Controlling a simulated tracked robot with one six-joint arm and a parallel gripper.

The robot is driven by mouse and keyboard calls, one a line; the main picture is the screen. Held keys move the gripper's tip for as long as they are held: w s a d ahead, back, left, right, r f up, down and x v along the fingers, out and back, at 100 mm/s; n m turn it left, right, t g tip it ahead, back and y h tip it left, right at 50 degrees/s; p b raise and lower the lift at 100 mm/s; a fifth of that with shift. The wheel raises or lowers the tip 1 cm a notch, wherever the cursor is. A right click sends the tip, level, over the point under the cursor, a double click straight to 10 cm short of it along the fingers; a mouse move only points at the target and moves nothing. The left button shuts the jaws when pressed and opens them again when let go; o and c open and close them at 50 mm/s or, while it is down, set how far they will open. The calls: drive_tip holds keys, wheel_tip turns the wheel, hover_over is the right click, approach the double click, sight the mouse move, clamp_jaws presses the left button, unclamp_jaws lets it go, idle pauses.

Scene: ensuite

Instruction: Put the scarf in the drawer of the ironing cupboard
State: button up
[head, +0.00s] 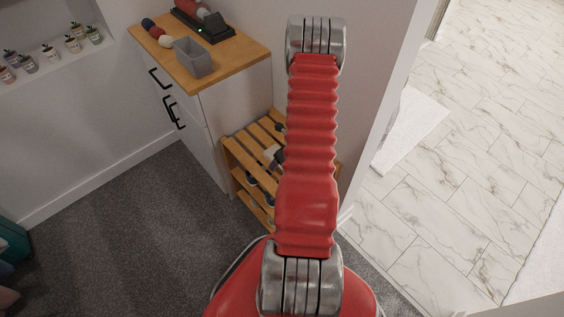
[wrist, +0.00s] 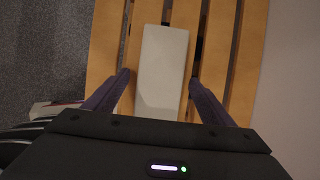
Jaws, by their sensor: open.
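A plain pale, flat rectangular thing (wrist: 163,70), perhaps the folded scarf, lies on a slatted wooden rack (wrist: 250,60) in the wrist view. I cannot make out its material. My gripper (wrist: 159,78) is open, with one dark finger on each side of it; whether they touch it I cannot tell. In the head view the rack (head: 240,152) is partly behind my arm. A white cupboard (head: 235,115) with a wooden top and black handles (head: 160,78) stands to its left, probably the ironing cupboard. Its fronts look shut.
Small jars (head: 73,44) line a ledge at left. Grey carpet (head: 130,220) is clear before the cupboard. A wall edge (head: 375,130) borders the marble floor (head: 450,190).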

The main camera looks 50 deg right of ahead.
drive_tip(key=shift+c, duration=0.6)
drive_tip(key=c, duration=1.2)
drive_tip(key=shift+o, duration=0.2)
drive_tip(key=shift+r, duration=0.1)
wheel_tip(320, 180, up, 10)
idle(0.5)
